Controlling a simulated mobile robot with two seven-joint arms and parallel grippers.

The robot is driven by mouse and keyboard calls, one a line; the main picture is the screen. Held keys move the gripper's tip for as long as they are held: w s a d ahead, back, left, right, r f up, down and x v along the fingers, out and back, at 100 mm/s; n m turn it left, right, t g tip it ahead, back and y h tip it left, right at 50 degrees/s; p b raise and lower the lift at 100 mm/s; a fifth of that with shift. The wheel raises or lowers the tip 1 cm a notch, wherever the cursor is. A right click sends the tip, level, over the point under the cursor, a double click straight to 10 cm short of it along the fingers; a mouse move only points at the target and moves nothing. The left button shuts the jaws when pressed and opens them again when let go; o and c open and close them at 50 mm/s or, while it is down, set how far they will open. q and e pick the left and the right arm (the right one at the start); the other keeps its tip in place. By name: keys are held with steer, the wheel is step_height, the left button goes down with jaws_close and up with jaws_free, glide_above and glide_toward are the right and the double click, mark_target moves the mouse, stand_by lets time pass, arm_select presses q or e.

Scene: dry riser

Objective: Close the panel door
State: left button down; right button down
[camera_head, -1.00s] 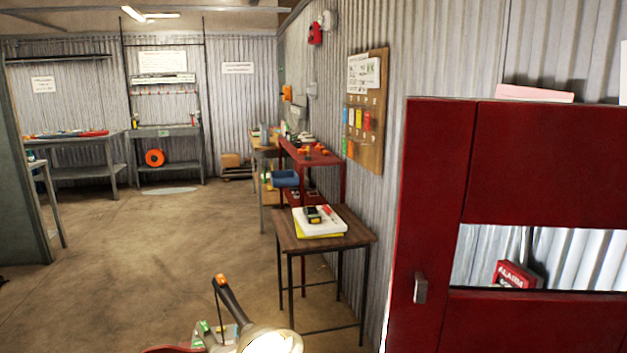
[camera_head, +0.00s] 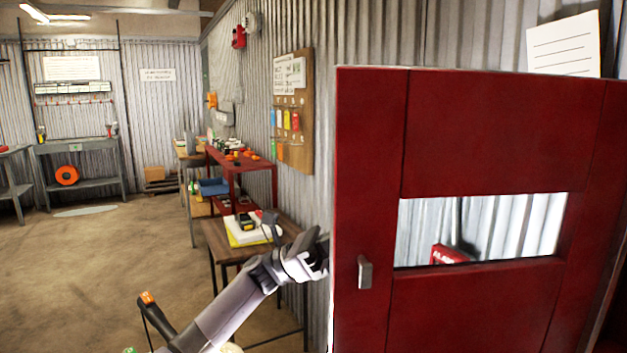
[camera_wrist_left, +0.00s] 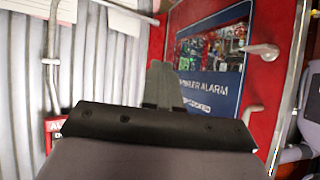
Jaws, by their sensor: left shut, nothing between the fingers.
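The red panel door (camera_head: 480,140) stands open at the right of the head view, with a slot window and a small grey handle (camera_head: 365,272) near its left edge. My left arm reaches up from the bottom to that edge. My left gripper (camera_head: 318,255) is at the edge, its fingertips apparently hidden behind the door. In the left wrist view my gripper (camera_wrist_left: 163,85) is shut and empty, in front of a red surface with a blue-framed, labelled panel (camera_wrist_left: 210,60). I cannot tell whether it touches the door. My right gripper is not in view.
A small wooden table (camera_head: 225,240) with a yellow-black device stands behind my left arm. A red shelf (camera_head: 240,165) and a pin board (camera_head: 292,110) are along the corrugated wall. A red alarm box (camera_head: 448,254) shows through the slot.

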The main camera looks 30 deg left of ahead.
arm_select(q)
steer(key=s+a+r+m+g+y+b, duration=0.1)
steer(key=s+a+r+m+g+y, duration=0.15)
steer(key=r+m, duration=0.4)
steer(key=s+a+r+m+g+y, duration=0.1)
steer(key=s+a+r+m+g, duration=0.25)
steer(key=m, duration=0.55)
steer(key=s+a+r+m+g+y+b, duration=0.1)
steer(key=s+a+r+m+g+y, duration=0.2)
steer(key=m, duration=0.4)
steer(key=s+d+r+g, duration=0.1)
steer(key=s+d, duration=0.3)
steer(key=d, duration=0.7)
steer(key=shift+s+h+p, duration=0.2)
steer(key=shift+h+p, duration=0.1)
steer(key=shift+h, duration=0.15)
steer(key=shift+s, duration=0.1)
